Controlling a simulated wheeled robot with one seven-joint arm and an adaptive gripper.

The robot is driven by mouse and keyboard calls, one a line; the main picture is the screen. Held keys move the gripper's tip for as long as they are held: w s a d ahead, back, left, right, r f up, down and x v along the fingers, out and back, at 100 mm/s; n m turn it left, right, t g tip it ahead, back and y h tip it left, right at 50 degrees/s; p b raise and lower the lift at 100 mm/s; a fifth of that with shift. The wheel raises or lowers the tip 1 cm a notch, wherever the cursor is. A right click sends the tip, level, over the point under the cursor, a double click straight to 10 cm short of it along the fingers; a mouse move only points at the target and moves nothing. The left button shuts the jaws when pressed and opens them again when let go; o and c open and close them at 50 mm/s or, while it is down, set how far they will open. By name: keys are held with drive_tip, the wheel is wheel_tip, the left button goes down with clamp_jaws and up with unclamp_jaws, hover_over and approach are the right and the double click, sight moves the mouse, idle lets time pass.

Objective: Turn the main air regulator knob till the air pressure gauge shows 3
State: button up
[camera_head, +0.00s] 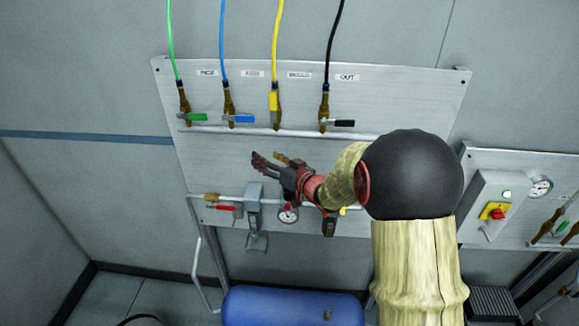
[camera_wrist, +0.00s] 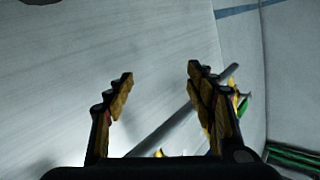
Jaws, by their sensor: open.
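A round white air gauge (camera_head: 288,215) sits low on the wall panel (camera_head: 215,160), partly covered by my gripper. Its needle is too small to read. Just left of it is a grey block-shaped unit (camera_head: 254,204) on the pipe, which looks like the regulator; I cannot make out its knob for certain. My gripper (camera_head: 268,160) is open and empty, pointing left in front of the panel, above the grey unit and apart from it.
Green (camera_head: 195,117), blue (camera_head: 242,118), yellow (camera_head: 273,101) and black (camera_head: 343,123) valve handles line the panel above. A red-handled valve (camera_head: 228,207) is left of the grey unit. A blue tank (camera_head: 290,306) lies below. A second panel with a gauge (camera_head: 541,187) and red switch (camera_head: 495,211) stands right.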

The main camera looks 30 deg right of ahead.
drive_tip(key=s+d+f+m+g+h+p, duration=0.25)
drive_tip(key=s+d+f+h+p, duration=0.3)
drive_tip(key=s+f+p, duration=0.35)
drive_tip(key=shift+n+g+h, duration=0.25)
drive_tip(key=shift+n+h, duration=0.1)
drive_tip(key=shift+n, duration=0.1)
drive_tip(key=shift+b+x, duration=0.6)
drive_tip(key=shift+x, duration=3.75)
drive_tip(key=shift+a+f, duration=0.1)
drive_tip(key=shift+a, duration=0.1)
drive_tip(key=shift+c, duration=0.4)
drive_tip(key=c, duration=1.1)
drive_tip(key=shift+d+n+y+b, duration=0.1)
drive_tip(key=shift+n+y+b, duration=0.2)
drive_tip(key=shift+y+b, duration=0.1)
drive_tip(key=shift+n+y+b, duration=0.45)
drive_tip(key=shift+n+y, duration=0.65)
drive_tip(key=shift+y, duration=0.2)
drive_tip(key=shift+n+y+p, duration=0.6)
drive_tip(key=shift+n+y, duration=0.8)
drive_tip(key=shift+y, duration=0.3)
